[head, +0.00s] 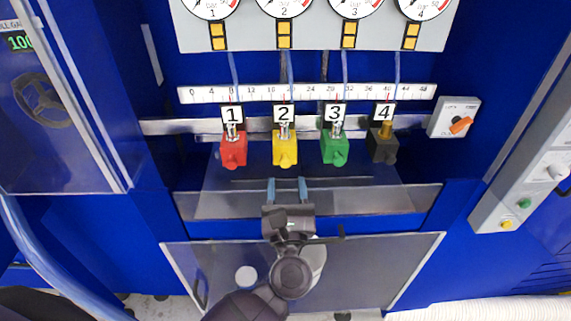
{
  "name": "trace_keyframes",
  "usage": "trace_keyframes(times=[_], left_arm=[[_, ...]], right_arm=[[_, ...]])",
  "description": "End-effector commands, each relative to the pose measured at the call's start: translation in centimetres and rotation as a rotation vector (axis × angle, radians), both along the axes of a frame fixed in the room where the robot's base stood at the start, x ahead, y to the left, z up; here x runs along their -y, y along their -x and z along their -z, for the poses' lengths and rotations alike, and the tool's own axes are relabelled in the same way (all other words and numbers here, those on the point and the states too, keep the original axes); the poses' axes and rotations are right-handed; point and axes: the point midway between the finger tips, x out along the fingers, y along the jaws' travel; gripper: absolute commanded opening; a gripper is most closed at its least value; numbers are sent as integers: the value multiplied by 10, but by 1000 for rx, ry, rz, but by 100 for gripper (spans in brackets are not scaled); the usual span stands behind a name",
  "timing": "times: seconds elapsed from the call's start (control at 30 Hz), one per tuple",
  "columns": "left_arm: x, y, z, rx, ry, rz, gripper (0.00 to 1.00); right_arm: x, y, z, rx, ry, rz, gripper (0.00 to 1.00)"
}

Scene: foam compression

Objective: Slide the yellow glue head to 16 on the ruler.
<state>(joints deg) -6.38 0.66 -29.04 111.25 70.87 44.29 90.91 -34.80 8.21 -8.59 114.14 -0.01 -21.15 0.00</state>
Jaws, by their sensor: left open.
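The yellow glue head (285,150), labelled 2, hangs on the horizontal rail between the red and green heads. The white ruler (306,93) runs just above the rail; its digits are small, and the yellow head stands under its left-middle part. The exact reading is too small to tell. My left gripper (287,187) is open and empty, just below the yellow head in the picture. Its two bluish fingers point up toward the head, one to each side of its middle line, and appear apart from it. My right gripper is not in view.
The red head (233,150) is to the left; the green head (335,149) and dark head (383,146) are to the right. A switch box with an orange knob (460,125) is at the rail's right end. A clear panel (410,200) lies below the heads. Gauges hang above.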

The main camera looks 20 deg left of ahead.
Motion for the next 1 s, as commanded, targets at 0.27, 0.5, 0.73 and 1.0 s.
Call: trace_keyframes(times=[0.27, 0.5, 0.73, 1.0], left_arm=[[-10, -30, -14, 0, -1, 1, 49], [-13, -36, -16, -1, -2, -1, 49], [-13, -36, -15, -1, -2, -1, 43], [-13, -36, -15, -1, -2, -1, 2]], right_arm=[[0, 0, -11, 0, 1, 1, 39], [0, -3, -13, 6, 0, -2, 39], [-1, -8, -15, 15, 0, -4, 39], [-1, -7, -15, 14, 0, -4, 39]])
